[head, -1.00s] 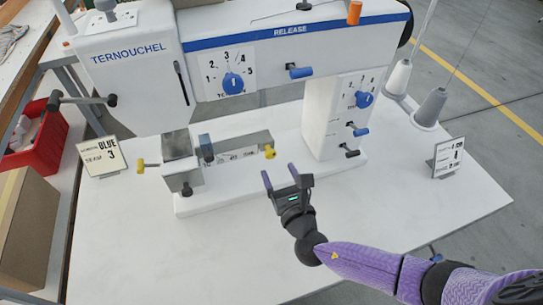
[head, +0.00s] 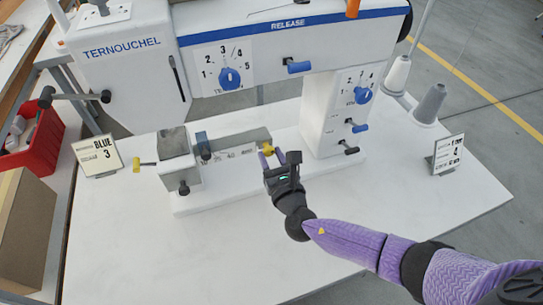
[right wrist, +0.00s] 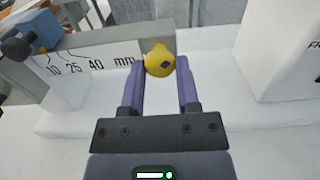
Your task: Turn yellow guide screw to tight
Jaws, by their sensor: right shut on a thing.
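The yellow guide screw (head: 266,147) sits at the right end of the grey guide bar (head: 238,150) on the machine base. In the right wrist view the screw (right wrist: 160,61) shows as a round yellow knob with a dark mark on its face. My right gripper (head: 280,155) is at the screw, and its two purple fingers (right wrist: 164,72) lie on either side of the knob, shut on it. The fingertips cover part of the screw in the head view. My left gripper is not in view.
The white machine column (head: 325,115) stands close to the right of my gripper. The table front is clear.

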